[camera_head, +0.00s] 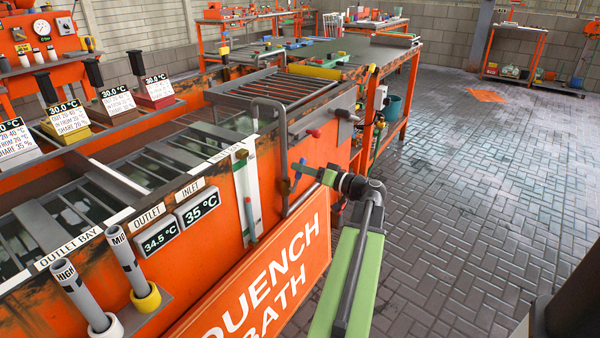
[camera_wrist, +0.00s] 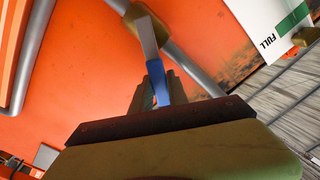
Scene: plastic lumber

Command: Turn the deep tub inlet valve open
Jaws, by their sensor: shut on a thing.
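My arm reaches in from the lower right in the head view, and my gripper (camera_head: 298,172) is at the orange side wall of the quench bath (camera_head: 290,235), beside a grey vertical pipe (camera_head: 284,150). In the wrist view my gripper (camera_wrist: 158,92) is shut on a valve lever with a blue grip (camera_wrist: 157,80). The lever's bare metal part (camera_wrist: 147,38) runs up to a brass-coloured body (camera_wrist: 132,16) on a grey pipe (camera_wrist: 190,65). A bit of blue (camera_head: 285,187) shows by my fingertips in the head view. My fingers hide part of the grip.
A white level strip marked FULL (camera_head: 246,195) is left of the pipe. A red handle (camera_head: 313,133) sits above my gripper. Inlet and outlet displays (camera_head: 197,206) and grey upright tubes (camera_head: 130,258) line the bath's near edge. Paved floor (camera_head: 470,170) is open on the right.

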